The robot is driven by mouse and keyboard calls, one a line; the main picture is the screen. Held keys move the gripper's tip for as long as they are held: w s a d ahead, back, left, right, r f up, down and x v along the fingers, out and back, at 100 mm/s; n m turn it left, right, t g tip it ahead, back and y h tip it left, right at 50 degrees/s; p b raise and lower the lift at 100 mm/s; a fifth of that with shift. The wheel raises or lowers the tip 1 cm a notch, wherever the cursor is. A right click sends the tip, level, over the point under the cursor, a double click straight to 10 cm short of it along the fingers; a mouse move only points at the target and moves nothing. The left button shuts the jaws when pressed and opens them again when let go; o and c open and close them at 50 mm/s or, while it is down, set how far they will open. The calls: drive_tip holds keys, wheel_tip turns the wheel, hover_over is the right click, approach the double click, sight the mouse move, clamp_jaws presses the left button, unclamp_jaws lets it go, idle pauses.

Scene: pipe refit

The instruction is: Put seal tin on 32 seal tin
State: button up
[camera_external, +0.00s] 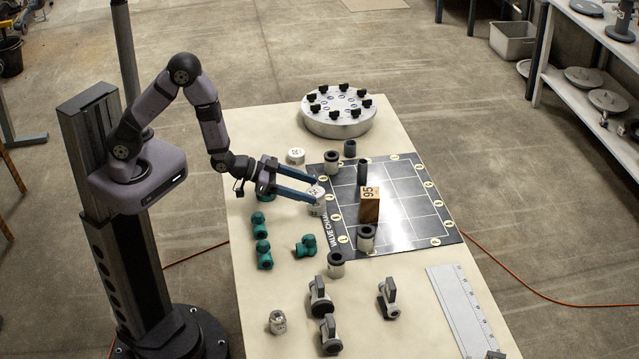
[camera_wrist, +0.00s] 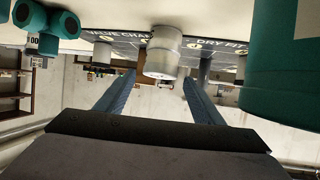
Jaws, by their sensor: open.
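A pale silver seal tin (camera_external: 317,190) stands upright at the left edge of the black mat, between the fingers of my gripper (camera_external: 299,187). It looks like a stack of two tins, with a second tin (camera_external: 316,210) below, but the fingers hide part of the join. In the wrist view the metal tin (camera_wrist: 162,52) shows beyond and between the open blue fingers (camera_wrist: 160,95), with gaps on both sides. Another white tin (camera_external: 296,156) with a dark number on top stands behind, and one more tin (camera_external: 278,322) stands at the front left. Their numbers are too small to read surely.
Green pipe fittings (camera_external: 263,254) stand left of the mat (camera_external: 405,215), one close to my gripper. A wooden block marked 95 (camera_external: 369,205) and several grey-white collars (camera_external: 365,237) stand on or beside the mat. A round flange (camera_external: 338,112) is at the back; grey valves (camera_external: 320,298) are in front.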

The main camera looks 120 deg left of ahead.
drive_tip(key=p+v, duration=1)
drive_tip(key=p, duration=0.2)
drive_tip(key=shift+s, duration=0.2)
drive_tip(key=shift+w+d, duration=0.1)
drive_tip(key=shift+d, duration=0.05)
drive_tip(key=w+d+r+m+g+h, duration=0.15)
drive_tip(key=d+m+g+h, duration=0.3)
drive_tip(key=d, duration=0.75)
drive_tip(key=s+d+r+m+g+h, duration=0.2)
drive_tip(key=s+d+r+g, duration=0.4)
drive_tip(key=s+d, duration=0.5)
drive_tip(key=s+r+h, duration=0.1)
drive_tip(key=s, duration=0.1)
drive_tip(key=shift+s+d+r+g, duration=0.35)
drive_tip(key=shift+d+r, duration=0.05)
